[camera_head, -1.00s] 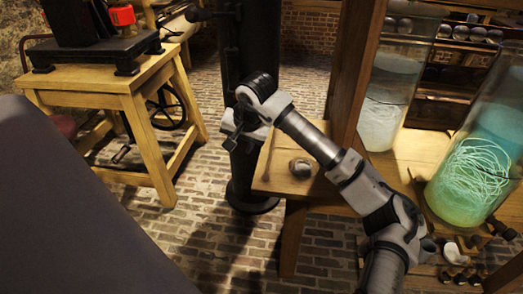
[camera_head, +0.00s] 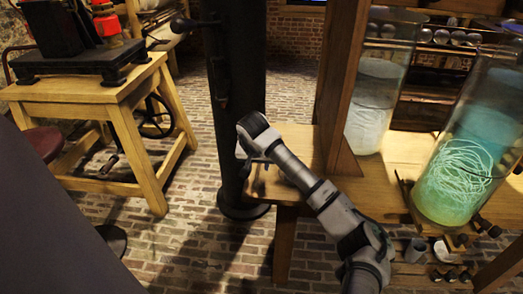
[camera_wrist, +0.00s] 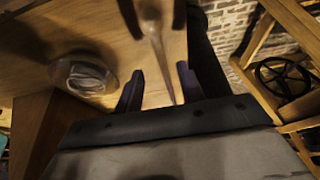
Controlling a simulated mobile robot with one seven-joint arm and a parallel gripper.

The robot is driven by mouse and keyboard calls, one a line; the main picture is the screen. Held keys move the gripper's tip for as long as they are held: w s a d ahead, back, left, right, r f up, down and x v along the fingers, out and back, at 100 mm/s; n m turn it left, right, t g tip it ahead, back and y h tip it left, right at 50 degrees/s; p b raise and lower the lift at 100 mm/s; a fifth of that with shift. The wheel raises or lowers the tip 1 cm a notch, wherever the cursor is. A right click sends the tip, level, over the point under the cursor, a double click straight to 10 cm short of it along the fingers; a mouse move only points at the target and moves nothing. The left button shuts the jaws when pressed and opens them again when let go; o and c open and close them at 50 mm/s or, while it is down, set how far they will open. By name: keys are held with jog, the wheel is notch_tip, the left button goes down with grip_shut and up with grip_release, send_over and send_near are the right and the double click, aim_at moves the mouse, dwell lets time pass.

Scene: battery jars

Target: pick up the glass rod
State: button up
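The glass rod (camera_wrist: 152,25) shows in the wrist view as a slim, tapering, brownish translucent piece over the wooden bench top. Its thin end reaches down between the two dark fingers of my gripper (camera_wrist: 158,90). The fingers are apart, with a visible gap on both sides of the rod. In the head view my gripper (camera_head: 248,165) is low at the left end of the wooden bench (camera_head: 310,140), mostly hidden behind my wrist. The rod cannot be made out in the head view.
A round glass dish (camera_wrist: 84,76) sits on the bench left of the rod. A wooden post (camera_head: 340,85) rises from the bench, with large glass jars (camera_head: 462,150) to its right. A dark column (camera_head: 237,100) stands just beyond the bench's left end.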

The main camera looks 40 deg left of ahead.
aim_at(258, 171)
jog(key=shift+x, duration=1.7)
jog(key=shift+s+a, duration=0.1)
grip_shut()
